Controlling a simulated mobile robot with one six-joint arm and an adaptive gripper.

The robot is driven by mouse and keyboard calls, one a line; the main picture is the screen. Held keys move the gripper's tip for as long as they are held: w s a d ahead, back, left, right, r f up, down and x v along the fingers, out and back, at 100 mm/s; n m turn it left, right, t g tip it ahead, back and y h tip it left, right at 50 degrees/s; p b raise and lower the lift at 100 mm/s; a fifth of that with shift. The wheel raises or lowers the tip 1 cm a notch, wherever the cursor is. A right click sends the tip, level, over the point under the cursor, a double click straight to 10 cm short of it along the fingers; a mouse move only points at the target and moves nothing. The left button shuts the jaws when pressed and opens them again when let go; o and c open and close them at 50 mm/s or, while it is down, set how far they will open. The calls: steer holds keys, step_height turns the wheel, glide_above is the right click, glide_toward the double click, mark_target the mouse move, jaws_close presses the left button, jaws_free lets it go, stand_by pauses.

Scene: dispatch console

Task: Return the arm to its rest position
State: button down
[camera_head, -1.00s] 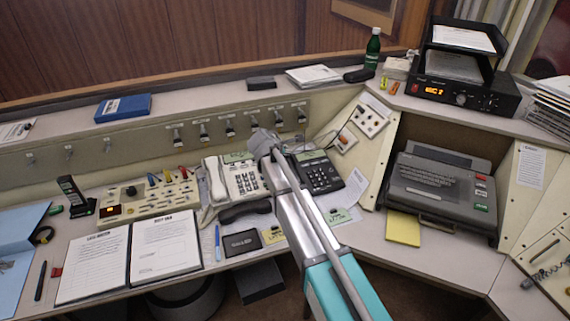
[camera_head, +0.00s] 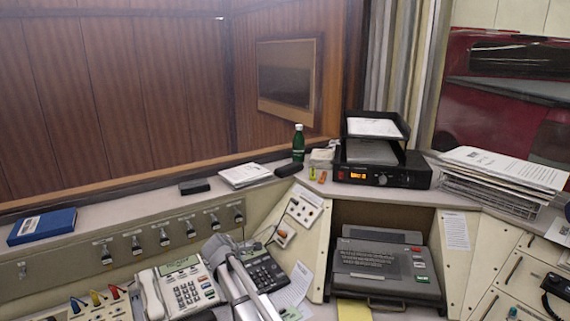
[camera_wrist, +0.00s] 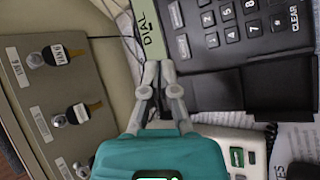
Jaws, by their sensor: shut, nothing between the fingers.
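My gripper (camera_wrist: 157,75) is shut and empty in the wrist view, with its two grey fingers close together. In the head view my gripper (camera_head: 218,246) is at the end of my grey arm, over the console between the white desk phone (camera_head: 185,287) and the black desk phone (camera_head: 264,272). In the wrist view the fingertips point towards the edge of the black phone (camera_wrist: 232,35), near its display. I cannot tell the gap between the fingertips and the surface below. Most of my arm is below the head view.
A row of switches (camera_head: 163,237) lines the back panel. A grey typewriter-like unit (camera_head: 385,263) sits in a recess to the right. A radio (camera_head: 382,175) with paper trays, a green bottle (camera_head: 298,143) and a stack of papers (camera_head: 505,170) stand on the upper shelf.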

steer(key=s+d+r+m+g+p, duration=0.1)
steer(key=s+d+m+g+p, duration=0.1)
steer(key=s+d+m, duration=0.55)
steer(key=s+d+m+g+y+p, duration=0.15)
steer(key=s+d, duration=0.25)
steer(key=d, duration=0.7)
steer(key=s+d+r+m+g+h+p, duration=0.1)
steer(key=s+d+m+g+p, duration=0.2)
steer(key=s+d+m, duration=0.45)
steer(key=s+d+r+m+g+y+p, duration=0.2)
steer(key=s+d+m+p, duration=0.1)
steer(key=s+d, duration=0.4)
steer(key=shift+s+r, duration=0.15)
steer(key=shift+s, duration=0.65)
